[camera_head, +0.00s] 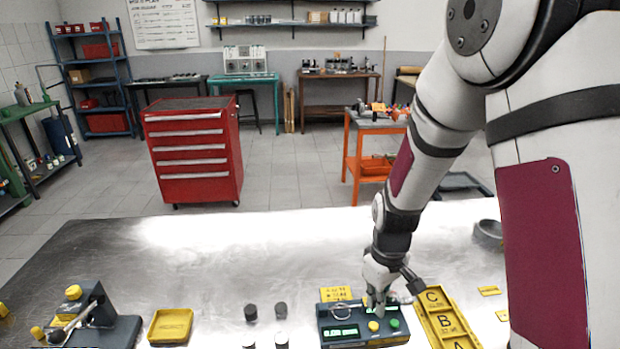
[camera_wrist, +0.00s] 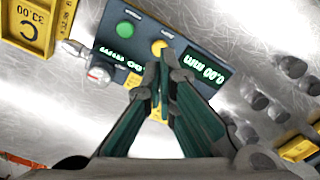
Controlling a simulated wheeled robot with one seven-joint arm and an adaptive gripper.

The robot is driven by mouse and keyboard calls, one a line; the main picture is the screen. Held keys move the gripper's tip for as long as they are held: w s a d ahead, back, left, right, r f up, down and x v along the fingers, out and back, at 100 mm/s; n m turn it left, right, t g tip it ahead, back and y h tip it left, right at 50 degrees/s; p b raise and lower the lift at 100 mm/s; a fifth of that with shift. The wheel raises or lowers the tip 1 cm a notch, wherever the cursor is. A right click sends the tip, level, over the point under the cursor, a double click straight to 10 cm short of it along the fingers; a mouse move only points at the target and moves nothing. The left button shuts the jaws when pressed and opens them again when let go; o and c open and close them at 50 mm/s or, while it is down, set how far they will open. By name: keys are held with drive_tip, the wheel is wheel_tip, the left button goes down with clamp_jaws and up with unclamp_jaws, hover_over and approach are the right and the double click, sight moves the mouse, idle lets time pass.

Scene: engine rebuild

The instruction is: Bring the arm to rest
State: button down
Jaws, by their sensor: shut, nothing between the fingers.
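My arm reaches down from the upper right of the head view to my gripper (camera_head: 378,308). The gripper points down over a dark gauge box (camera_head: 350,318) with green displays, a yellow button (camera_head: 373,326) and a green button (camera_head: 395,323). In the wrist view my gripper (camera_wrist: 163,60) has its fingers together and empty, their tips close to the yellow button (camera_wrist: 157,46). Whether they touch it cannot be told. The gauge box (camera_wrist: 188,48) shows a zero reading on one display, upside down; the fingers partly hide the other.
A yellow lettered tray (camera_head: 440,312) stands right of the gauge box; several dark and light cylinders (camera_head: 250,312) stand left. A yellow tray (camera_head: 171,326) and a fixture (camera_head: 90,315) are further left.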

drive_tip(key=s+r+m+t, duration=0.2)
drive_tip(key=s+r, duration=0.3)
drive_tip(key=r, duration=0.6)
drive_tip(key=s+r+m+t, duration=0.2)
drive_tip(key=s+r, duration=0.2)
drive_tip(key=r, duration=0.7)
drive_tip(key=s+r+m+t, duration=0.1)
drive_tip(key=s+r+m, duration=0.1)
drive_tip(key=s+r, duration=0.3)
drive_tip(key=s, duration=0.3)
drive_tip(key=shift+s+r+t, duration=0.3)
drive_tip(key=shift+s, duration=0.05)
